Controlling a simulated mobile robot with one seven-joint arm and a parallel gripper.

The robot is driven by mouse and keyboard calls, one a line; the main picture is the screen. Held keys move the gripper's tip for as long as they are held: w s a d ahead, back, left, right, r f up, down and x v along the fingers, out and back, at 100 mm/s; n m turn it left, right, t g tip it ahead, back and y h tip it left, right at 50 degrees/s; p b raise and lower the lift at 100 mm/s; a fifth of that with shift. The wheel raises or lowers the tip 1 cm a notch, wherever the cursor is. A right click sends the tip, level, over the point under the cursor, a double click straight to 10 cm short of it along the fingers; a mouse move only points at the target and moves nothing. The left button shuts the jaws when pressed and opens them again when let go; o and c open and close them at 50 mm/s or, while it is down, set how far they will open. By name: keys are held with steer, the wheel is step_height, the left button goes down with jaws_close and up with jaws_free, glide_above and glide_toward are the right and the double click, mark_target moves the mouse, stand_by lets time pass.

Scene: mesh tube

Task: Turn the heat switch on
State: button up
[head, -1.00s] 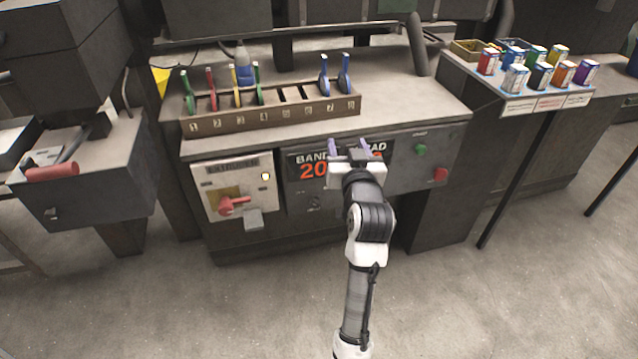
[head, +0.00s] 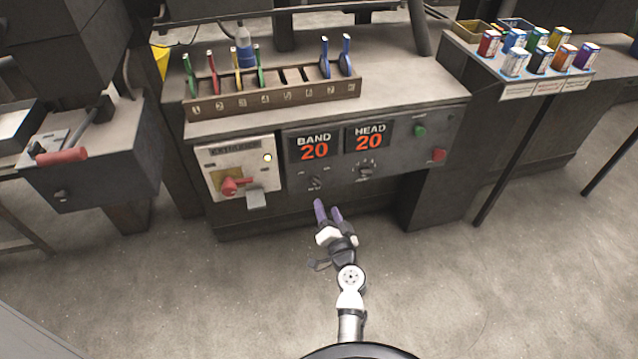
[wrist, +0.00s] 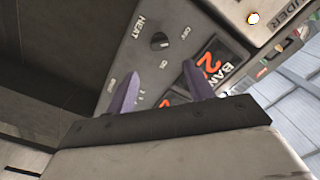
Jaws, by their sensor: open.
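The heat switch (head: 316,182) is a small black rotary knob on the dark front panel, below the BAND display. In the wrist view the heat switch (wrist: 160,41) has the labels HEAT, OFF and ON around it. Its exact pointer setting is too small to tell. My gripper (head: 328,208) is open and empty, with two purple fingers pointing up toward the panel just below the knob. In the wrist view my gripper (wrist: 158,73) has its fingertips on either side of the line to the knob, apart from it.
The BAND display (head: 314,148) and HEAD display (head: 368,137) both read 20. A second knob (head: 366,170) sits to the right. The extruder box (head: 238,170) with a red handle is to the left. Green (head: 420,131) and red (head: 438,155) buttons are at the right. The floor below is clear.

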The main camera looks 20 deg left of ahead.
mark_target(318, 184)
steer(key=p+x, duration=0.1)
steer(key=x, duration=0.8)
steer(key=shift+w+a, duration=0.3)
steer(key=c, duration=1)
